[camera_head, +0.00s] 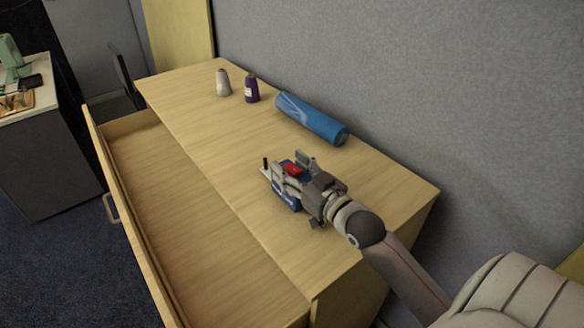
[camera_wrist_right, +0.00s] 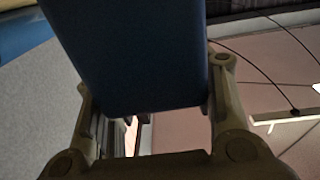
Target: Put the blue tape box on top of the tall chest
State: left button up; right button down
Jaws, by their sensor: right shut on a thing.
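The blue tape box (camera_head: 283,200) with a red patch is between the fingers of my right gripper (camera_head: 291,168). In the right wrist view the box (camera_wrist_right: 130,55) fills the middle as a dark blue block, with a finger on each side. The gripper is shut on it. The tall chest (camera_head: 215,155) is light wood, with a long top beside the grey wall. The box and gripper are over the near part of that top. I cannot tell whether the box touches the surface. My left gripper is not in view.
A blue roll (camera_head: 311,119), a purple bottle (camera_head: 251,88) and a grey bottle (camera_head: 223,83) are on the chest top towards the wall. A long empty drawer (camera_head: 185,225) is open on the left. The top between drawer and roll is clear.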

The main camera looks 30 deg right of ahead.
jog(key=c, duration=1.1)
grip_release()
jog(key=shift+f, duration=0.1)
jog(key=o, duration=0.5)
jog(key=shift+c, duration=0.2)
jog(key=shift+s, duration=0.2)
jog(key=s+b, duration=0.1)
jog(key=s, duration=0.2)
jog(key=s+b, duration=0.1)
jog(key=s, duration=0.2)
jog(key=s+b, duration=0.1)
jog(key=s, duration=0.3)
jog(key=shift+s+d, duration=0.1)
jog(key=shift+d, duration=0.3)
jog(key=shift+s, duration=0.7)
